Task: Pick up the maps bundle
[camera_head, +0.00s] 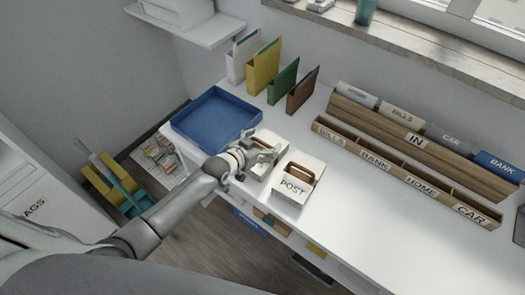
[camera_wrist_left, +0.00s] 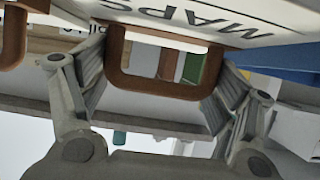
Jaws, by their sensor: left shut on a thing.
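The maps bundle is a white box marked MAPS with a brown handle. In the left wrist view its white face (camera_wrist_left: 225,12) fills the top and the brown handle (camera_wrist_left: 165,88) hangs between my fingers. My left gripper (camera_wrist_left: 158,92) is shut on the handle, one finger on each side. In the head view my left gripper (camera_head: 268,154) is at the maps bundle (camera_head: 264,137), near the desk's front edge, and partly hides it. From these views I cannot tell whether the bundle touches the desk. My right gripper is not in view.
The POST bundle (camera_head: 297,184), white with a brown handle, stands close on the right. A blue tray (camera_head: 215,118) lies to the left, with several coloured folders (camera_head: 264,68) behind. A long wooden sorter (camera_head: 400,172) takes up the right side. Bare white desk (camera_head: 375,212) lies in front of it.

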